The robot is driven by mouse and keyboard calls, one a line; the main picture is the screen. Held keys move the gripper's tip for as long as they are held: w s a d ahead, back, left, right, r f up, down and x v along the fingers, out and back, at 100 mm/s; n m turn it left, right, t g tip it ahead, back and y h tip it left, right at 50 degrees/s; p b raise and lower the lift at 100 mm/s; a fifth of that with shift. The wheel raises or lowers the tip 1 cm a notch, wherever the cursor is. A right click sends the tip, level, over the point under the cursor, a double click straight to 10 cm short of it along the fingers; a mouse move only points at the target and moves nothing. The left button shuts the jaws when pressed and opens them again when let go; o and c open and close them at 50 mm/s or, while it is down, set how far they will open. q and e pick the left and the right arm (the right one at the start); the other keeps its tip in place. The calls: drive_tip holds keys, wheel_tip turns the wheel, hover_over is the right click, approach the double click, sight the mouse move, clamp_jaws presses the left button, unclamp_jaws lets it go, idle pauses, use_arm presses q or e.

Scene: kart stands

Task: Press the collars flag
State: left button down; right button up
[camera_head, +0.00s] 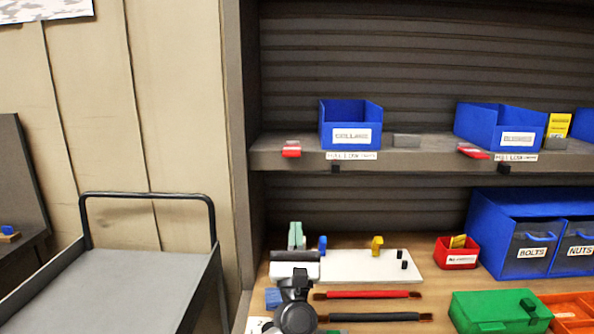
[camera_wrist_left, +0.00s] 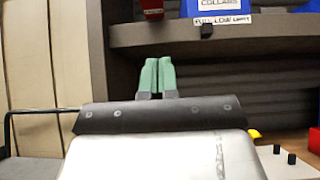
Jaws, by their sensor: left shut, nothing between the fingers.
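The collars bin (camera_head: 338,112) is blue with a white label and stands on the grey shelf (camera_head: 380,156). A red flag (camera_head: 291,149) sits on the shelf's front edge, left of the bin. In the left wrist view the red flag (camera_wrist_left: 152,8) and the collars bin (camera_wrist_left: 195,7) show at the top, partly cut off. My left gripper (camera_head: 296,230) is shut with its green fingertips together and empty. It is below the shelf and apart from the flag. Its fingertips (camera_wrist_left: 158,62) point up in the left wrist view. My right gripper is not in view.
A black block (camera_head: 336,169) hangs under the shelf edge below a white strip. A second blue bin (camera_head: 480,124) with its own red flag (camera_head: 473,151) stands right. The workbench (camera_head: 440,293) holds a white board (camera_head: 345,265), a red bin (camera_head: 456,260) and tools. A cart (camera_head: 130,285) stands left.

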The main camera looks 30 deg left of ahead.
sight(297, 156)
use_arm(q)
drive_tip(key=p+x, duration=0.2)
drive_tip(key=x, duration=0.2)
drive_tip(key=s+r+p+x, duration=0.1)
drive_tip(key=p+x, duration=0.1)
drive_tip(key=x, duration=0.2)
drive_tip(key=d+r+p+x, duration=0.1)
drive_tip(key=p+x, duration=0.1)
drive_tip(key=x, duration=0.2)
drive_tip(key=shift+s+a+r+p, duration=0.1)
drive_tip(key=shift+r+p, duration=0.2)
drive_tip(key=shift+p, duration=0.05)
drive_tip(key=shift+f, duration=0.1)
